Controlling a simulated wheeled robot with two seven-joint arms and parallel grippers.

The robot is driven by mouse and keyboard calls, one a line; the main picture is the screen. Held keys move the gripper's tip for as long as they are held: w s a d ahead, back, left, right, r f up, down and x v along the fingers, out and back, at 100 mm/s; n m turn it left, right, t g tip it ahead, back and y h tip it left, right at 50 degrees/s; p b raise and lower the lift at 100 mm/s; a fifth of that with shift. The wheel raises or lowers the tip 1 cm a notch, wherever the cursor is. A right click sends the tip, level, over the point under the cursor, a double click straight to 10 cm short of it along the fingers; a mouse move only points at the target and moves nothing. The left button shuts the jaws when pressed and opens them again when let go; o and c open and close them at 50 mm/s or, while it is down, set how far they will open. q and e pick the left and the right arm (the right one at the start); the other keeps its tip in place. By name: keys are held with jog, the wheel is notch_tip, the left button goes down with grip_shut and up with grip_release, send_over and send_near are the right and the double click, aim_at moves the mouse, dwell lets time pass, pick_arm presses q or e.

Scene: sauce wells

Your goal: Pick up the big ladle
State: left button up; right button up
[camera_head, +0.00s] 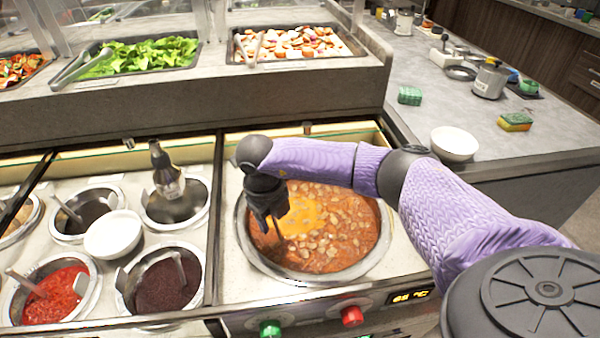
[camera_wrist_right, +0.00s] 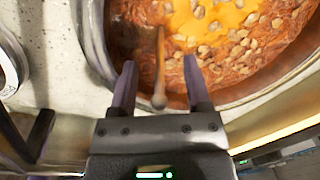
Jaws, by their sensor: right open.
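The big ladle (camera_wrist_right: 160,60) shows in the right wrist view as a brown, wood-like handle with a rounded end, rising from the large pot of chunky red-orange stew (camera_head: 345,235). Its bowl end is not visible, and in the head view my gripper mostly hides it. My right gripper (camera_head: 270,222) is over the left part of the pot, pointing down. In the right wrist view the open fingers (camera_wrist_right: 160,68) stand one on each side of the handle, with gaps on both sides. I cannot tell whether the handle is fully between them in depth. My left gripper is not in view.
Left of the pot are smaller sauce wells with ladles, a white bowl (camera_head: 113,235) and a dark bottle (camera_head: 166,172). Behind stand trays of lettuce (camera_head: 140,55) and chopped food (camera_head: 295,43). On the right counter are another white bowl (camera_head: 454,143) and sponges (camera_head: 515,122).

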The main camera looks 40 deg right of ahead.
grip_shut()
dwell(1.4)
